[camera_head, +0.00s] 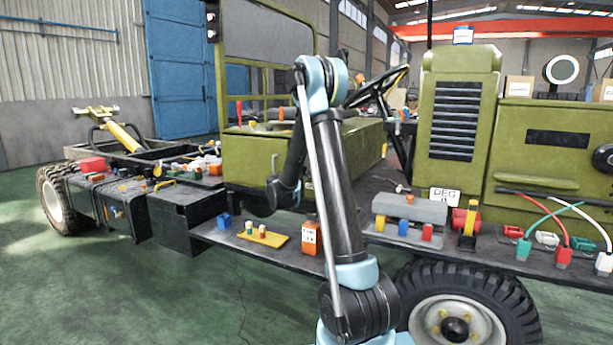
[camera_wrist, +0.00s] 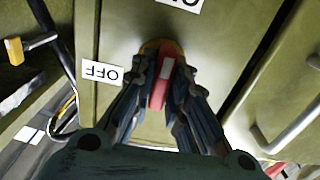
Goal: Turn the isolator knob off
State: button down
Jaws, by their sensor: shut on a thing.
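The isolator knob (camera_wrist: 158,92) shows in the wrist view as a red bar handle on a yellow round base, set on an olive-green panel. A white stripe on the handle runs nearly up and down in the picture, with its upper end toward a label at the top edge. My gripper (camera_wrist: 161,88) has one finger on each side of the handle and is shut on it. A white OFF label (camera_wrist: 102,72), upside down in this view, lies left of the knob. The top label (camera_wrist: 180,4) is cut by the edge. In the head view I cannot make out knob or gripper.
In the wrist view a grey handle bar (camera_wrist: 290,128) is at right and a yellow padlock (camera_wrist: 14,49) at left. In the head view a green vehicle carries a shelf (camera_head: 215,236) with an orange bottle (camera_head: 310,238), a grey box (camera_head: 410,208) and several loose parts.

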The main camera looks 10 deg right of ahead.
jog(key=n, duration=0.4)
jog(key=shift+a, duration=0.1)
jog(key=n, duration=0.4)
jog(key=shift+a+f+n, duration=0.1)
jog(key=shift+n, duration=0.2)
jog(key=n, duration=0.4)
jog(key=shift+w+a+f+n, duration=0.1)
jog(key=shift+n, duration=0.2)
jog(key=n, duration=0.4)
jog(key=shift+f, duration=0.15)
jog(key=shift+n, duration=0.3)
jog(key=c, duration=1.6)
grip_release()
